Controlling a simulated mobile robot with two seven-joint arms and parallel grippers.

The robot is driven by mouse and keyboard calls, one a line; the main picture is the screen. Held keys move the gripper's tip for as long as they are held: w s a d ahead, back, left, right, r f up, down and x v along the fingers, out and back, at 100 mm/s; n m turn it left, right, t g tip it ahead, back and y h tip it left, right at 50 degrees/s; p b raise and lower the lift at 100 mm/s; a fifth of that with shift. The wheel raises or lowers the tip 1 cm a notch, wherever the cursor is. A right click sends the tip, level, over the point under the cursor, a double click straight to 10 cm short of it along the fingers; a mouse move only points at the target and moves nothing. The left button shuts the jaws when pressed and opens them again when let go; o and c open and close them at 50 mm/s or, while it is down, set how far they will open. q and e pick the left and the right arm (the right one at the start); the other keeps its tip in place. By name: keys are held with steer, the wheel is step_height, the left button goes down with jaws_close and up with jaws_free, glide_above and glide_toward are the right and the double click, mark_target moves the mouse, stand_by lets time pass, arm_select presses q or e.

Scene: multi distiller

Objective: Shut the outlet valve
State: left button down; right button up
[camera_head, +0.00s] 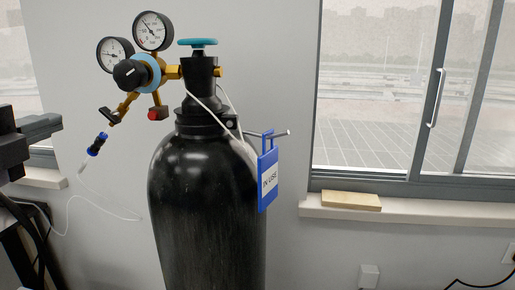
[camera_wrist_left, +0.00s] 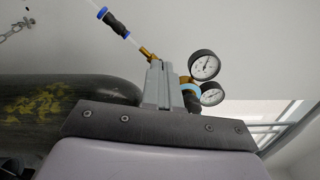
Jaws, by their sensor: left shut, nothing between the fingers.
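A black gas cylinder (camera_head: 205,205) stands upright against the wall with a brass regulator (camera_head: 172,72) at its top. The regulator has two round gauges (camera_head: 152,31) and a black knob (camera_head: 130,73) with a light blue ring. A brass outlet points down-left and carries a small black lever (camera_head: 109,115), which I take as the outlet valve. Below it is a blue hose fitting (camera_head: 97,144), also seen in the left wrist view (camera_wrist_left: 113,22). My left gripper (camera_head: 58,123) is shut and empty, left of the lever and apart from it. In the wrist view, its fingers (camera_wrist_left: 158,72) partly hide the regulator.
A teal handwheel (camera_head: 197,43) tops the cylinder. A blue "IN USE" tag (camera_head: 268,178) hangs at its right side. A thin white hose (camera_head: 100,205) loops below the outlet. A window sill (camera_head: 420,210) with a wooden block (camera_head: 351,201) lies at right.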

mark_target(112, 115)
arm_select(q)
steer(key=w+d+m+b, duration=0.1)
steer(key=w+m+b, duration=0.1)
steer(key=w+m, duration=0.2)
steer(key=w, duration=0.3)
steer(key=shift+d+r+h+b, duration=0.2)
steer(key=shift+r+h+b, duration=0.1)
steer(key=shift+r, duration=0.1)
stand_by(0.5)
steer(key=shift+s+d+f+b, duration=0.15)
steer(key=shift+d+f+b, duration=0.1)
steer(key=shift+d+b, duration=0.1)
stand_by(1.0)
